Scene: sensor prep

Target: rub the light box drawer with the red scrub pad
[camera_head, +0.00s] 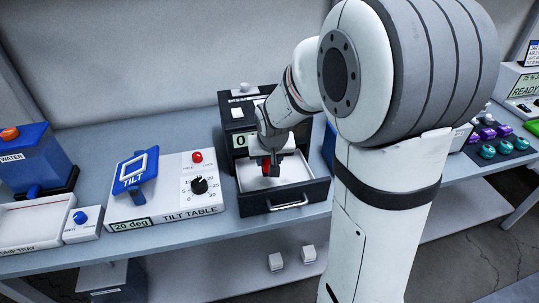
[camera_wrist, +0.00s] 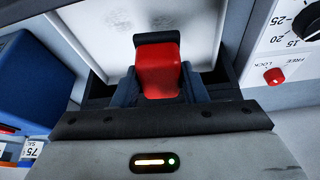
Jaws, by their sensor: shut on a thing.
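The light box (camera_head: 240,112) is a dark unit with a white top button and a green display. Its drawer (camera_head: 309,190) is pulled out, with a dark front, a silver handle and a white inside. My gripper (camera_head: 271,167) points down into the open drawer. It is shut on the red scrub pad (camera_wrist: 159,70), a red block with a black part at its far end. In the wrist view the white drawer floor (camera_wrist: 98,35) lies beyond the pad. Whether the pad touches the floor I cannot tell. My arm hides part of the light box.
The tilt table (camera_head: 160,208) with a blue plate, knob and red button stands just left of the drawer. A blue water tank (camera_head: 35,160) and drip tray (camera_head: 30,225) are further left. Purple and teal pieces (camera_head: 487,150) lie at the right.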

